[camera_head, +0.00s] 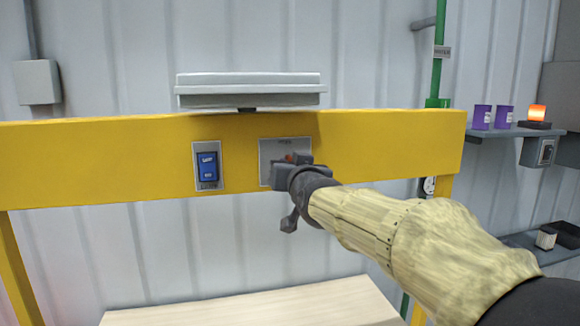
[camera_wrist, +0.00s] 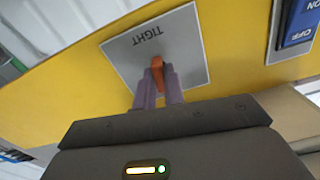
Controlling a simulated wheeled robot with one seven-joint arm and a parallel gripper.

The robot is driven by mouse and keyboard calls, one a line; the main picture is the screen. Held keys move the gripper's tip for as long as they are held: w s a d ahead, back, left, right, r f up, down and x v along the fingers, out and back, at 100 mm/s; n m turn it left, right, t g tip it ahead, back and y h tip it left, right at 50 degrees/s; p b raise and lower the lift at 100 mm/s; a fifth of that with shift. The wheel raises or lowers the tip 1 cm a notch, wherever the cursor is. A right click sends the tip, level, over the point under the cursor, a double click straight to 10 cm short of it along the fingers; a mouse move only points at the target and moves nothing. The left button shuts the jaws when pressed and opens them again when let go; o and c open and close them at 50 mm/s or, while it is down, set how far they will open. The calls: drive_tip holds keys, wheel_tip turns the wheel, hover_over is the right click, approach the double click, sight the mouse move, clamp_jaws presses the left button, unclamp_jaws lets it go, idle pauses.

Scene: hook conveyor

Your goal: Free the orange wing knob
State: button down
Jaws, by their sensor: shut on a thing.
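The orange wing knob (camera_wrist: 157,70) stands on a grey plate (camera_wrist: 187,44) marked TIGHT, which is fixed to the yellow beam. My gripper (camera_wrist: 158,84) is at the knob, with its two fingers on either side of it and shut on it. The knob's base is hidden behind the fingers.
A blue ON/OFF switch (camera_head: 207,166) sits on the yellow beam (camera_head: 100,160), left of the plate. A grey box (camera_head: 250,88) is above the beam. A shelf (camera_head: 515,132) at right holds purple containers (camera_head: 482,116) and a lit orange lamp (camera_head: 537,113). A pale wooden surface (camera_head: 250,310) lies below.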

drive_tip(key=shift+f, duration=0.1)
drive_tip(key=c, duration=1.5)
unclamp_jaws()
